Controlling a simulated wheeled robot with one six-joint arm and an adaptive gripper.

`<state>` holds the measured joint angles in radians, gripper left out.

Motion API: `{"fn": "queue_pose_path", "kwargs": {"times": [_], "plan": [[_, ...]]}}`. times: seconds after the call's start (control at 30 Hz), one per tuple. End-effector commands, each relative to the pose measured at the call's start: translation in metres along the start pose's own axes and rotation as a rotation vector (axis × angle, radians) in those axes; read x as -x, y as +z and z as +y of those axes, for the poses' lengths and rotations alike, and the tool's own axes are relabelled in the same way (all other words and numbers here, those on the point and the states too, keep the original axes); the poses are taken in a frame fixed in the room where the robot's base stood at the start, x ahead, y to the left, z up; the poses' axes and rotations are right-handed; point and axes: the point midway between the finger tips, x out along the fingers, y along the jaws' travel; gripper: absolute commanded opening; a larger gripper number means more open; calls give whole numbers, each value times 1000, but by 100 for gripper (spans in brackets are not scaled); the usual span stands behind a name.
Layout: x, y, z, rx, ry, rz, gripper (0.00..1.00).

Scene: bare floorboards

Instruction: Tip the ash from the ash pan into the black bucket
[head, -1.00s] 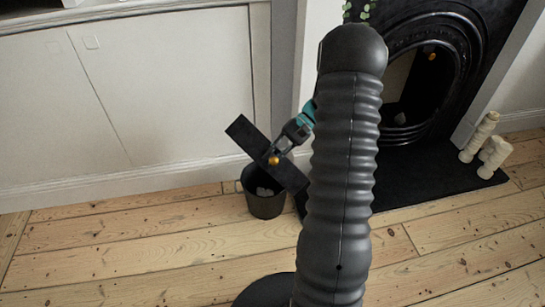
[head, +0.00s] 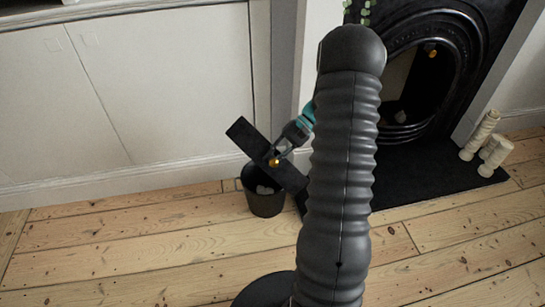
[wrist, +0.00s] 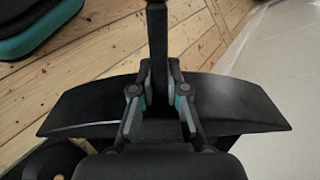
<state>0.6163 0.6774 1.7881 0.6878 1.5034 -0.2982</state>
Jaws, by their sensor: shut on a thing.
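My gripper (wrist: 160,92) is shut on that bar; in the head view my gripper (head: 282,154) is at the pan's middle, partly hidden by my arm. The black bucket (head: 264,206) stands upright on the floor under the pan.
White cupboard panels (head: 170,90) rise behind the bucket. A black fireplace (head: 455,60) with a dark hearth slab (head: 430,180) is at the right, with pale candle-like pillars (head: 495,152) on it. The floorboards (head: 130,245) in front are clear.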

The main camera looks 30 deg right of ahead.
Motion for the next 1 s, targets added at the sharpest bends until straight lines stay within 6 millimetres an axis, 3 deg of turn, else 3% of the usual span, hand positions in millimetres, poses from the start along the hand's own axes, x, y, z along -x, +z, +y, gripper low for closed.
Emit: {"fn": "queue_pose_path", "kwargs": {"times": [0.53, 0.67, 0.87, 1.0], "plan": [[0, 1, -2, 3, 4, 3, 0], [-4, 4, -10, 17, 44, 23, 0], [-34, 25, -31, 55, 137, 49, 0], [-58, 26, -24, 49, 170, 97, 0]]}}
